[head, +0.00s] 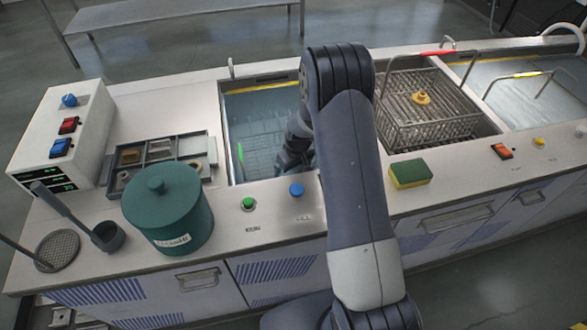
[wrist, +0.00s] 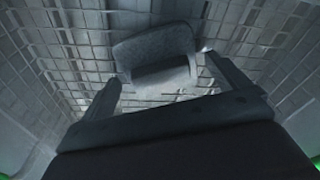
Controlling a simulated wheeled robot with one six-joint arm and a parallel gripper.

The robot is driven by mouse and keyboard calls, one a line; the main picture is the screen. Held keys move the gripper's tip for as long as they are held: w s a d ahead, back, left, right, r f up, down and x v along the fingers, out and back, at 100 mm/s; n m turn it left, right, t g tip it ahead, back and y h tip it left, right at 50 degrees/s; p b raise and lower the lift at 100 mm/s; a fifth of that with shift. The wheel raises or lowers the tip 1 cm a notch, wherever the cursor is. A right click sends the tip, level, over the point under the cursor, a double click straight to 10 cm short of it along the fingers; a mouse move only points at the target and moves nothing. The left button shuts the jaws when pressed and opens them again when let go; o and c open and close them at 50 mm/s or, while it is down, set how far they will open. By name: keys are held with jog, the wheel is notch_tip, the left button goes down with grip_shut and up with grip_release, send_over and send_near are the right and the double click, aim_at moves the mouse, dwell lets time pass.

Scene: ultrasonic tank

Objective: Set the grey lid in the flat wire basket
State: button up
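In the wrist view, a grey, flat-faced piece with a dark front (wrist: 155,52), which looks like the grey lid, lies on a wire mesh floor. My gripper (wrist: 162,72) is open, with one finger on each side of that piece and visible gaps between. In the head view my wrist reaches down into the left, water-filled tank, and my arm hides the fingers and the piece. A wire basket (head: 430,130) with a tall handle sits in the middle tank, with a yellow knobbed piece (head: 421,97) in it. A faint mesh (head: 262,150) shows under the water of the left tank.
A teal lidded pot (head: 168,212), a divided grey tray (head: 200,143) and a white control box (head: 62,135) stand left of the tank. A green and yellow sponge (head: 410,174) lies on the front ledge. The right tank (head: 535,88) holds water and a wire handle.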

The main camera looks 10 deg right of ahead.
jog(key=shift+o, duration=0.3)
jog(key=shift+r, duration=0.15)
jog(key=shift+r, duration=0.2)
notch_tip(320, 180, up, 12)
jog(key=s, duration=0.1)
jog(key=shift+s+d+f, duration=0.25)
jog(key=shift+s+d, duration=0.1)
